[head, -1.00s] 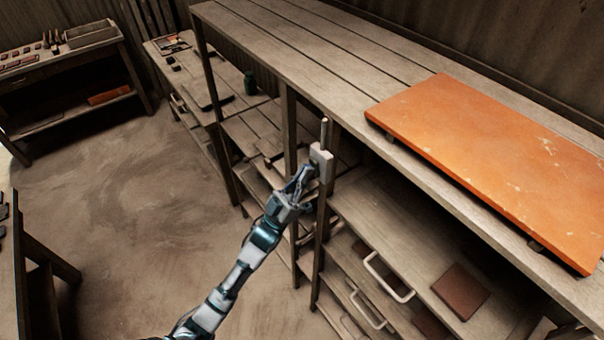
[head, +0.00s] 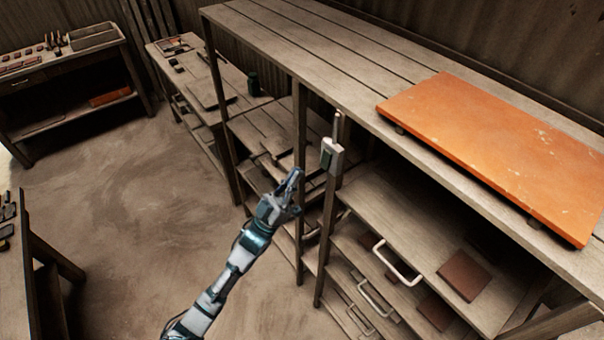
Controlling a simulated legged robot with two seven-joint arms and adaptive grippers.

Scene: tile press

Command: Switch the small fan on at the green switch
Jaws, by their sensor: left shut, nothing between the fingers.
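My left gripper (head: 296,173) is shut and empty. In the picture it is left of and a little below the switch box, with a visible gap between them. I cannot tell which way the switch is set. No fan can be made out. My right gripper is out of view.
An orange slab (head: 500,150) lies on the long wooden top (head: 300,40). Drawers with pale handles (head: 397,264) and brown tiles (head: 464,275) are below at right. A workbench (head: 60,65) stands at far left. The floor (head: 130,210) left of my arm is clear.

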